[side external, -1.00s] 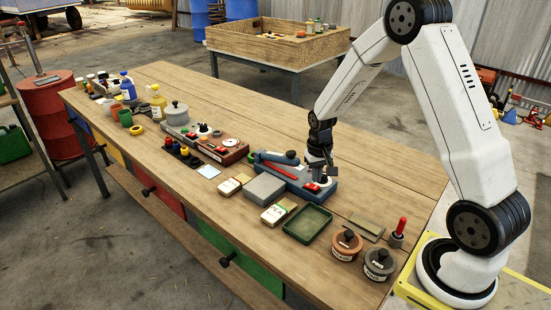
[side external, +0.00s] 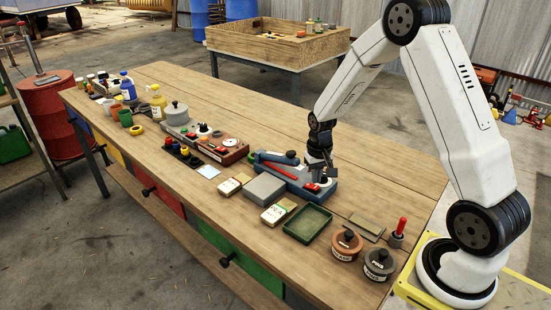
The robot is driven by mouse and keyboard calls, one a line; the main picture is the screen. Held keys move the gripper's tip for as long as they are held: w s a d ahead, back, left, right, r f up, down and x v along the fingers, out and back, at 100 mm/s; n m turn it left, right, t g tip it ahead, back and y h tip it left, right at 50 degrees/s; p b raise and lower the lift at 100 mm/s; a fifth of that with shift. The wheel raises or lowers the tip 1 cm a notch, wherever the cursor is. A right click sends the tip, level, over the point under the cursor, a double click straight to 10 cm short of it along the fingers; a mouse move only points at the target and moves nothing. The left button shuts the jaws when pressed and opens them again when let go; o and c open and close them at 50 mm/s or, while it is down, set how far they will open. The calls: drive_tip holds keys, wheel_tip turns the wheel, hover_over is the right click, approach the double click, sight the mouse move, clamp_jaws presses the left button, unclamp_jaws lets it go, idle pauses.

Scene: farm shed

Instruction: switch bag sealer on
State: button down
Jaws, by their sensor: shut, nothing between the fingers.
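The bag sealer is the blue-grey device (side external: 276,170) on the workbench, with a long red bar (side external: 281,170) along its top. A red switch (side external: 311,187) sits at its right end, by a pale round part. My gripper (side external: 320,181) points down at this right end, next to the red switch. It is shut and holds nothing. Whether its fingertips touch the switch or the pale part cannot be told at this size. The switch's position, on or off, is too small to read.
A grey box (side external: 265,188), small labelled packets (side external: 274,214) and a green tray (side external: 307,222) stand in front of the sealer. A brown-red device (side external: 220,148) is to its left. Two labelled pots (side external: 347,244) stand at the right end. The bench behind the sealer is clear.

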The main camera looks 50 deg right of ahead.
sight(315, 187)
drive_tip(key=shift+f, duration=1.05)
idle(0.9)
drive_tip(key=shift+r, duration=3.5)
drive_tip(key=shift+a, duration=0.1)
drive_tip(key=s+a+r+n+t, duration=0.2)
drive_tip(key=s+a+n, duration=0.4)
drive_tip(key=s+a, duration=0.5)
drive_tip(key=a+r, duration=0.1)
drive_tip(key=a, duration=0.3)
drive_tip(key=shift+r+t, duration=0.3)
drive_tip(key=shift+r, duration=0.05)
